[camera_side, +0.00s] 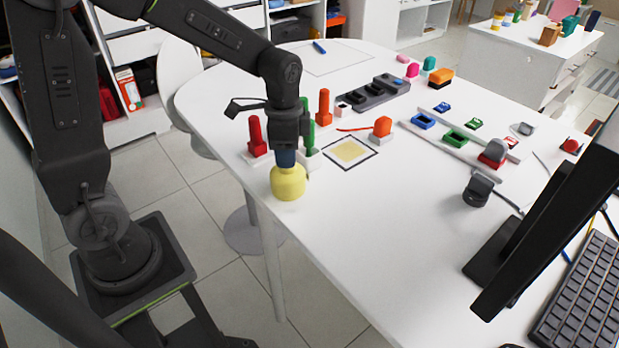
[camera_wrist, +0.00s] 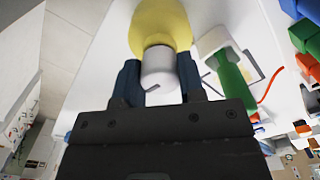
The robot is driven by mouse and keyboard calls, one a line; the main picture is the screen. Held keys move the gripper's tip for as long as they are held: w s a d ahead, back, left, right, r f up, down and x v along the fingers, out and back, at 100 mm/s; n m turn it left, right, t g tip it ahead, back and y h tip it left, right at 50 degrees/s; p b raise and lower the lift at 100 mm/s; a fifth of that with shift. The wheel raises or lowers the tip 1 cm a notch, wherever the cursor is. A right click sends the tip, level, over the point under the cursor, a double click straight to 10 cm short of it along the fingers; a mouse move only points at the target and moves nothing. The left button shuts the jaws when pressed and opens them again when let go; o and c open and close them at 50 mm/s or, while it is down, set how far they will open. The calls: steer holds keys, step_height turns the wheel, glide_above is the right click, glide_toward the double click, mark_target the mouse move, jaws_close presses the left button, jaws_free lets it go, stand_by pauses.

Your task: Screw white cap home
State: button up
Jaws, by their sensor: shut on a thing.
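A round yellow bottle (camera_side: 287,184) stands upright near the left edge of the white table. It also shows at the top of the wrist view (camera_wrist: 160,24). The white cap (camera_wrist: 160,68) sits at the bottle's neck, with a dark curved mark on it. My gripper (camera_side: 286,157) points down over the bottle, its blue fingers shut on the cap from both sides, as the wrist view (camera_wrist: 160,78) shows. The cap is hidden behind the fingers in the side view. I cannot tell how far down the neck the cap sits.
Close beside the bottle stand a green peg (camera_side: 308,140) in a white base, a red peg (camera_side: 257,138) and an orange-red peg (camera_side: 323,107). A black-edged square mat (camera_side: 366,140) lies to the right. The table's front middle is clear; a monitor (camera_side: 550,235) stands at the right.

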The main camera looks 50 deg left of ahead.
steer(key=m, duration=0.4)
steer(key=shift+m, duration=0.3)
steer(key=m, duration=0.5)
steer(key=o, duration=1.1)
steer(key=shift+c, duration=0.2)
steer(key=shift+c, duration=0.4)
